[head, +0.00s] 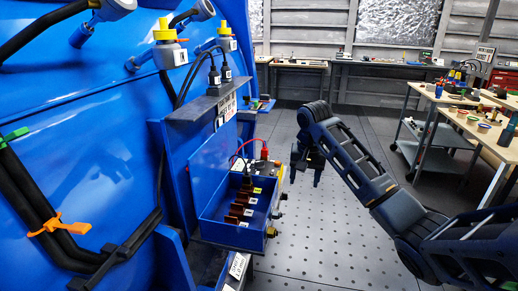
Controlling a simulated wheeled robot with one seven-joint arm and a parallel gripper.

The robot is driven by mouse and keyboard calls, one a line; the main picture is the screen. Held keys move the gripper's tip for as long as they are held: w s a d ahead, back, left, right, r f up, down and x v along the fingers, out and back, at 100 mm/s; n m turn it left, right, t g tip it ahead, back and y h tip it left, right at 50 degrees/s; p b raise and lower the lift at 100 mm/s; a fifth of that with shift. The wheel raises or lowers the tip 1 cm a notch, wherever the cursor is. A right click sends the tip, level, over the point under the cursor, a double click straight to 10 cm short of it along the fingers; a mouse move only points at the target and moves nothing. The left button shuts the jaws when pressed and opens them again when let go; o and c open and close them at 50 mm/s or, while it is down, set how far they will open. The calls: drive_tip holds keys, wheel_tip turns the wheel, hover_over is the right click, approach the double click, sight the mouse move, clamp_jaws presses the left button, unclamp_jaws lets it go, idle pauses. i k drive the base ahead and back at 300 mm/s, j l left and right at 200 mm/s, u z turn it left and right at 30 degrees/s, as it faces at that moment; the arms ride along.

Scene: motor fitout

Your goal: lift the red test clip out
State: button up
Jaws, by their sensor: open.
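A small red clip (264,153) shows at the far right corner of an open blue terminal box (232,232). A thin red lead (241,144) arches up beside it. I cannot make out what the clip grips. Inside the box are brown terminal pieces (237,209) with small white and green tags. My gripper (316,181) hangs pointing down over the floor, to the right of the box and apart from it. It is open, with nothing seen between its fingers.
A large blue machine wall (80,120) fills the left, with black cables, an orange tie (58,228) and yellow-capped fittings (168,44). The perforated floor right of the box is clear. A trolley (434,138) and benches (370,66) stand farther back.

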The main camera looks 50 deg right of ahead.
sight(264, 151)
drive_tip(key=i+l, duration=0.85)
drive_tip(key=i, duration=0.1)
